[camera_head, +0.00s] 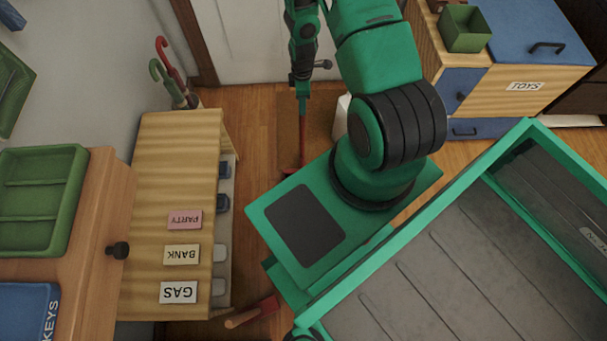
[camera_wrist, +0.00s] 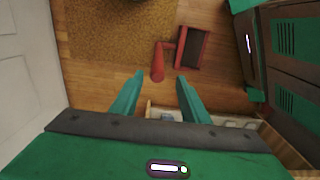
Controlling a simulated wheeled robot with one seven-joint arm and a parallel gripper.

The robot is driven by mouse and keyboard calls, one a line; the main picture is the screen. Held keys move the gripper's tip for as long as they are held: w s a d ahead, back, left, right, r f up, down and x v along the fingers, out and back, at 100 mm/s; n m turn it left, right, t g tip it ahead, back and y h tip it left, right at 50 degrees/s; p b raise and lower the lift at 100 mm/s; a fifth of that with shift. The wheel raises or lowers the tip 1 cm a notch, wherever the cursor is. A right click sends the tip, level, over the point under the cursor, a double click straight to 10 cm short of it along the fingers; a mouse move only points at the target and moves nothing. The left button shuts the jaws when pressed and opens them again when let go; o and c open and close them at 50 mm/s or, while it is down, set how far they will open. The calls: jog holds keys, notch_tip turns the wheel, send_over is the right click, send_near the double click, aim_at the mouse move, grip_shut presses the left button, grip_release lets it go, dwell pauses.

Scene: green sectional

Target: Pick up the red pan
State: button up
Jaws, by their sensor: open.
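The red pan stands on the wooden floor. In the wrist view its boxy scoop (camera_wrist: 191,47) is top centre and its upright red handle (camera_wrist: 157,66) points towards the camera. In the head view the thin red handle (camera_head: 302,138) rises below my gripper (camera_head: 302,96), and the scoop is mostly hidden by my body. My gripper is open and points down, with its fingers (camera_wrist: 160,78) on either side of the handle's end in the wrist view. I cannot tell whether the handle's end is between the fingertips or just beyond them.
A wooden shoe bench (camera_head: 155,215) with labels stands at left. A red tool with a wooden handle (camera_head: 258,311) lies beside it. Umbrellas (camera_head: 175,75) stand behind the bench. A white door (camera_head: 245,40) is behind. A brown mat (camera_wrist: 110,30) lies by the pan. A toy cabinet (camera_head: 525,80) is at right.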

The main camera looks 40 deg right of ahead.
notch_tip(320, 180, down, 9)
jog(key=shift+d+f, duration=0.2)
dwell(0.5)
jog(key=shift+w, duration=0.1)
grip_shut()
